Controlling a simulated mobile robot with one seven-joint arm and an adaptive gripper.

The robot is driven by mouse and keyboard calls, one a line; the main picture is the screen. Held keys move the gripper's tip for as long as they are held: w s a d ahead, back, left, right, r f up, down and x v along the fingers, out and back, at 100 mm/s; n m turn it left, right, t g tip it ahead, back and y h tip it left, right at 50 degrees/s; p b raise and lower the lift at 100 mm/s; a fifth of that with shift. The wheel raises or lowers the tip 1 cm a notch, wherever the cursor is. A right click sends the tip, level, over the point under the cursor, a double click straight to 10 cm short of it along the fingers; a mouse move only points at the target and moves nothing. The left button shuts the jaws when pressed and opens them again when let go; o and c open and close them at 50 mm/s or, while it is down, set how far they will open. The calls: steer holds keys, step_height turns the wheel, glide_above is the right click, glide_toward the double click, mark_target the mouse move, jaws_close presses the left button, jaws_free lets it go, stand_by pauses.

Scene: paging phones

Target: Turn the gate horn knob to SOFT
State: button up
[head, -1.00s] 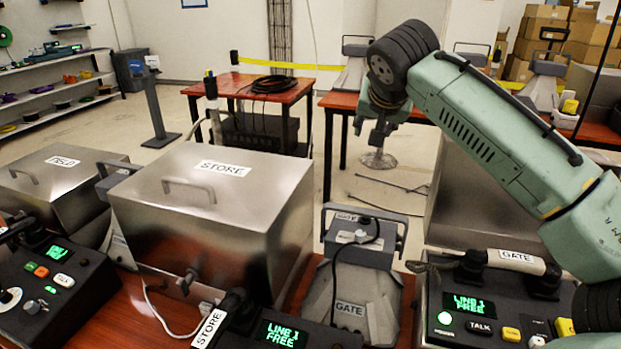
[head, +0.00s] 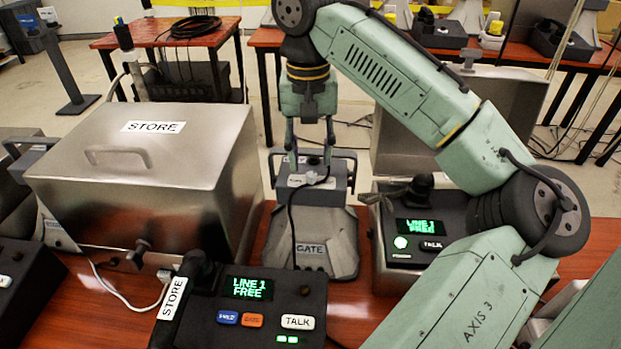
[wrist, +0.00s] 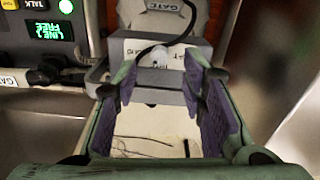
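The gate horn (head: 318,222) is a grey wedge-shaped unit with a GATE label, standing on the table in the middle of the head view. Its rear box (wrist: 140,50) shows in the wrist view with a dark cable and small labels. A small pale round part (wrist: 150,103) shows near the box's handle bar; I cannot tell whether it is the knob. The SOFT mark is not readable. My gripper (head: 310,145) points down over the rear of the horn. In the wrist view its two purple-padded fingers (wrist: 160,75) are apart, with nothing held between them.
The gate phone (head: 405,240) stands right of the horn, partly behind my arm. The store phone (head: 250,310) is in front. A large steel STORE box (head: 140,190) stands to the left. A dark cable (head: 292,225) runs down over the horn.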

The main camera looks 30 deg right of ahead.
mark_target(311, 174)
step_height(311, 174, down, 4)
steer(key=b, duration=0.3)
steer(key=shift+f, duration=0.25)
steer(key=shift+c, duration=0.3)
jaws_close()
